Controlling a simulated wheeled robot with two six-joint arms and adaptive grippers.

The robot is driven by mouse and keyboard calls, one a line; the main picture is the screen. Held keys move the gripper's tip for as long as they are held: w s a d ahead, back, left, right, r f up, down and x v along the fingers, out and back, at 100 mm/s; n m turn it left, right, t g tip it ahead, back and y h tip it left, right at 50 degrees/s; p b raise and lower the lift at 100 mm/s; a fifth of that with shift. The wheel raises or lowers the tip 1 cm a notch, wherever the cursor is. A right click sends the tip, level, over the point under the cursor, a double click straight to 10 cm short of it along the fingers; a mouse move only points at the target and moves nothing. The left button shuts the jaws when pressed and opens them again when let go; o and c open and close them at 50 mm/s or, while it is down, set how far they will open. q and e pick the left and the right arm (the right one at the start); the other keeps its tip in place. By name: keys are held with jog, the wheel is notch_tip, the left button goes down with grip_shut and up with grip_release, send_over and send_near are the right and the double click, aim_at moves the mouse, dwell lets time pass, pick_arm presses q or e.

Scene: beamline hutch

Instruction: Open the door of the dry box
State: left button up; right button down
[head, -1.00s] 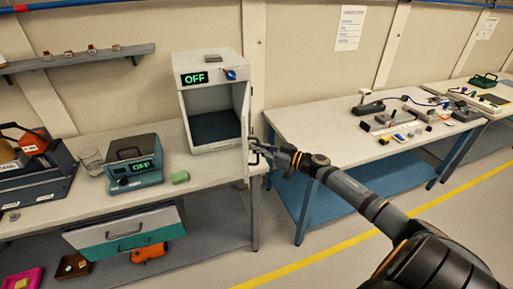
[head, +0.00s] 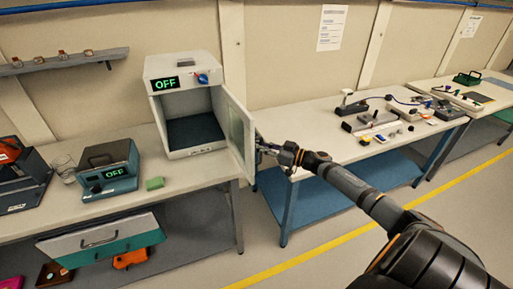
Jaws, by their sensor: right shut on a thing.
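The dry box (head: 178,69) is a light grey cabinet on the left bench, with a display reading OFF and a blue-and-red knob on its top front. Its door (head: 238,132) is hinged on the right side and stands open, swung out toward the right. The dark interior floor (head: 193,130) shows and looks empty. My right gripper (head: 262,147) is at the outer side of the door, shut on the door handle, which is mostly hidden by the fingers and the door. My left gripper is not in view.
A teal device (head: 108,172) reading OFF, a green block (head: 155,183) and a glass beaker (head: 64,167) stand left of the box. The right bench (head: 300,130) stands close behind my right gripper.

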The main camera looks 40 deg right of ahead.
jog(key=c, duration=1.8)
grip_release()
jog(key=shift+s+f, duration=0.15)
jog(key=shift+f, duration=0.1)
jog(key=shift+o, duration=0.5)
jog(key=shift+s+d+r, duration=0.1)
jog(key=shift+s+r, duration=0.1)
jog(key=shift+r, duration=0.05)
jog(key=v, duration=0.7)
jog(key=shift+s, duration=0.25)
jog(key=shift+d, duration=0.15)
